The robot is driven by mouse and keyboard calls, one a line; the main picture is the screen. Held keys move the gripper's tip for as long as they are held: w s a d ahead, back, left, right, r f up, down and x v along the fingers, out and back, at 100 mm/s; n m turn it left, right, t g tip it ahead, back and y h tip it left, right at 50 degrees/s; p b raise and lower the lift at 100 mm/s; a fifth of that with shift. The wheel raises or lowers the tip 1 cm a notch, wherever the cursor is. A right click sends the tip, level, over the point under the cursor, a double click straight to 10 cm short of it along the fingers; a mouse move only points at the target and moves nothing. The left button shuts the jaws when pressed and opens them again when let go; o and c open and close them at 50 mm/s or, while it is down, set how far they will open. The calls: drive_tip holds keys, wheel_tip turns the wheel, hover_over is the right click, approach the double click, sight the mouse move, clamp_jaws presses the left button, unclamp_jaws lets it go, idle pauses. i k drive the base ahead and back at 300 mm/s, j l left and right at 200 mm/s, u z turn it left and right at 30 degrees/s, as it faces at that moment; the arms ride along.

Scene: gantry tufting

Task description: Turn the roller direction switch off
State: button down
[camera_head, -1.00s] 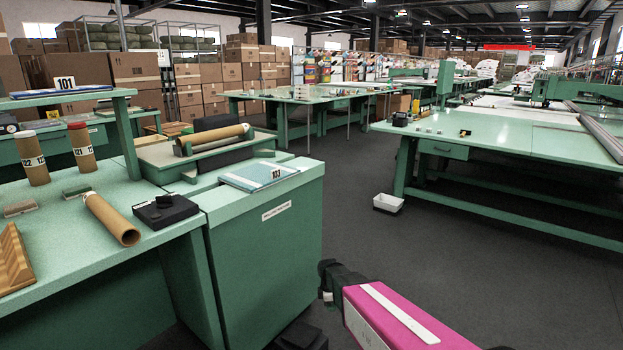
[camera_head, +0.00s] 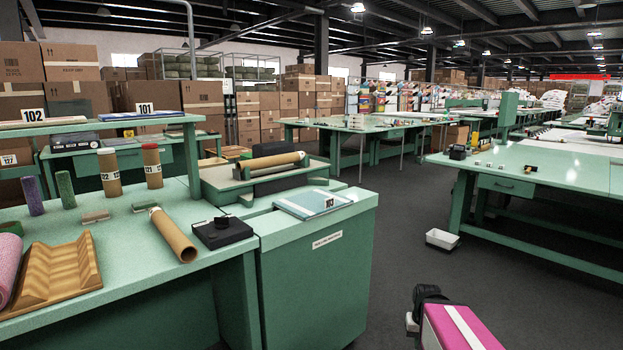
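A small black box with a knob on top (camera_head: 222,231) sits on the green bench, at the right end of the worktop beside a cardboard tube. It looks like a switch box, but its setting is too small to read. Behind it is a green roller unit (camera_head: 218,188) with a brown tube lying across its top. My arm shows at the bottom right with a pink link and a dark end part. My gripper's fingers cannot be made out, and the arm is well apart from the black box.
A cardboard tube (camera_head: 173,235) lies left of the black box, with a wooden cradle (camera_head: 58,272) further left. A folder marked 103 (camera_head: 313,203) lies on the green cabinet (camera_head: 318,275).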

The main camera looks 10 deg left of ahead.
sight(221, 223)
drive_tip(key=u, duration=1.7)
